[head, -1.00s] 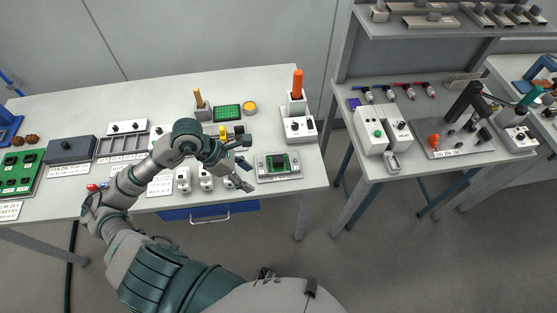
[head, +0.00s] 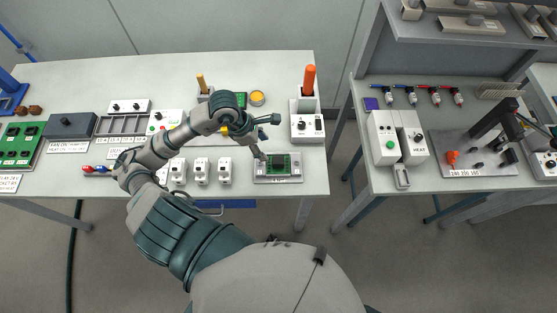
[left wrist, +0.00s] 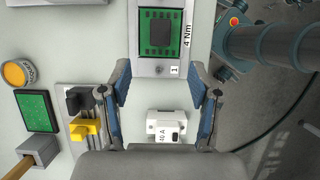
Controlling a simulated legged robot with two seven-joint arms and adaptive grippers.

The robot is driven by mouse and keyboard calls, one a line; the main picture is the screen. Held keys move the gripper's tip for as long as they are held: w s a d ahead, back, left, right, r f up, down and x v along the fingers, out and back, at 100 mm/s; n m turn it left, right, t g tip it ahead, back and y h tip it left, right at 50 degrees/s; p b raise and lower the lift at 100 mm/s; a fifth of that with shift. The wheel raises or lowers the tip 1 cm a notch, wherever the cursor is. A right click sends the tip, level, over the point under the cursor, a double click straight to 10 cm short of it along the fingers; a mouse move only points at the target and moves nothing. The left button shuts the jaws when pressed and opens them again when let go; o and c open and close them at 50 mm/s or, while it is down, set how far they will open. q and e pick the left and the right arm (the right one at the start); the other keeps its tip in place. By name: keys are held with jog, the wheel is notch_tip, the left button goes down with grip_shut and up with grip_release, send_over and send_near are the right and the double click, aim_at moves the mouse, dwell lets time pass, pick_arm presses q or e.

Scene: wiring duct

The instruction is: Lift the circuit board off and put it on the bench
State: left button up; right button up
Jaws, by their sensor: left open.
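A green circuit board (head: 279,161) with a dark chip sits on a grey fixture (head: 291,180) near the front right of the left bench. It also shows at the top of the left wrist view (left wrist: 160,36), on its fixture marked "1" and "4 Nm". My left gripper (head: 268,137) is open and empty, at the left and back side of the board in the head view. In the left wrist view its fingers (left wrist: 161,74) stand apart, with their tips just below the board. I cannot tell its height above the board. My right gripper is not in view.
Several white breakers (head: 202,170) stand left of the fixture; one shows between my fingers (left wrist: 166,127). The bench's front right corner is clear.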

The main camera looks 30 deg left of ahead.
aim_at(278, 160)
pick_arm(q)
jog(key=x, duration=0.4)
jog(key=shift+w, duration=0.1)
jog(key=shift+x, duration=1)
jog(key=shift+w+d+f, duration=0.1)
jog(key=shift+d+f, duration=0.05)
jog(key=x, duration=0.4)
jog(key=shift+d+f+p, duration=0.2)
jog(key=shift+p, duration=0.2)
jog(key=shift+w+f, duration=0.1)
jog(key=shift+f, duration=0.05)
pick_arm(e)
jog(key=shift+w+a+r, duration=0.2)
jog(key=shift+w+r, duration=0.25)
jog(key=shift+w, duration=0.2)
pick_arm(q)
jog(key=c, duration=1.1)
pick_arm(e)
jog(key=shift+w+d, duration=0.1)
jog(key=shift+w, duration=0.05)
